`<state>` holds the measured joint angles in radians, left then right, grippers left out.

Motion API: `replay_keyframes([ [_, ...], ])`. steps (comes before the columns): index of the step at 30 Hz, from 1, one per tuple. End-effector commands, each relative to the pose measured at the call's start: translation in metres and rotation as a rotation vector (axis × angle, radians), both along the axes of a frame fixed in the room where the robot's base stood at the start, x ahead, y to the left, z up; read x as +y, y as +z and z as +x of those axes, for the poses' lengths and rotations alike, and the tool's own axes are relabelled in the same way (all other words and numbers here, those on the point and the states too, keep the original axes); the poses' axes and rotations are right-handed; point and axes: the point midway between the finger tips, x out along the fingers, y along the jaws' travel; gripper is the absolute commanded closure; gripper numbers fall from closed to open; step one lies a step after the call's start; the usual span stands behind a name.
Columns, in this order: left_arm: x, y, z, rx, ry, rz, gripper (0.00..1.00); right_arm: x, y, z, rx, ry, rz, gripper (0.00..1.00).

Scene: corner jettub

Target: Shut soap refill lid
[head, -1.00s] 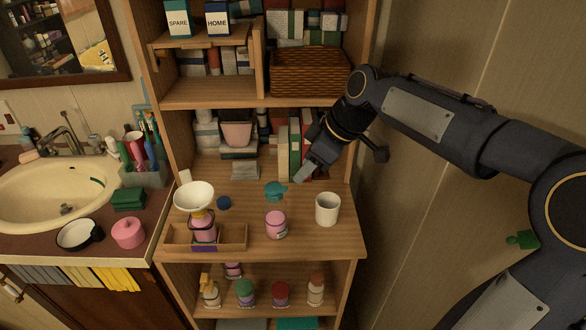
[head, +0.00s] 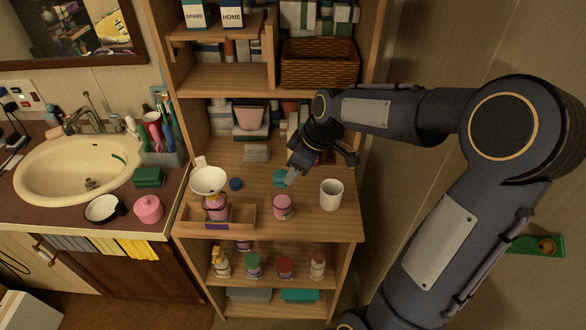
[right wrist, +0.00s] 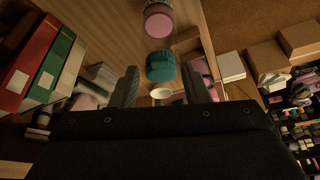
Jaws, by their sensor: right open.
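A pink jar (head: 283,207) stands on the wooden shelf counter, and its pink top shows in the right wrist view (right wrist: 158,22). A teal lid-like piece (head: 280,179) lies just behind it; in the right wrist view the teal piece (right wrist: 161,66) shows beyond and between my fingertips. I cannot tell whether it is joined to the jar. In the right wrist view both fingers (right wrist: 160,88) are spread apart. My left gripper is not in view.
A white cup (head: 331,194) stands right of the jar. A blue cap (head: 236,184) lies between. Books and a pot (head: 249,117) fill the back.

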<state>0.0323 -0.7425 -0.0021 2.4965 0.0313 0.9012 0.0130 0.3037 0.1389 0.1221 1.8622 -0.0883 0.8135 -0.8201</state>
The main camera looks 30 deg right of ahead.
Motion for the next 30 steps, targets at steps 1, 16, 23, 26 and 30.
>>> replay_keyframes([
  [1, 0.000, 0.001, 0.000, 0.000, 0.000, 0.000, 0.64, 0.001, -0.005, 0.001, 0.003, 0.001, 0.000, 0.58],
  [16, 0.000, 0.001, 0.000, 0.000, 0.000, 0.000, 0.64, 0.003, -0.011, 0.003, 0.000, 0.000, 0.000, 0.75],
  [23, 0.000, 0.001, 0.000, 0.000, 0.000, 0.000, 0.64, 0.003, -0.011, 0.004, -0.001, 0.000, 0.001, 1.00],
  [26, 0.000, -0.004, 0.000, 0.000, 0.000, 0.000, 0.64, 0.002, -0.014, 0.003, -0.008, -0.001, 0.005, 1.00],
  [30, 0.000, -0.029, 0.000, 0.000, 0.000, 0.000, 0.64, 0.000, -0.023, 0.001, -0.051, -0.005, 0.037, 1.00],
])
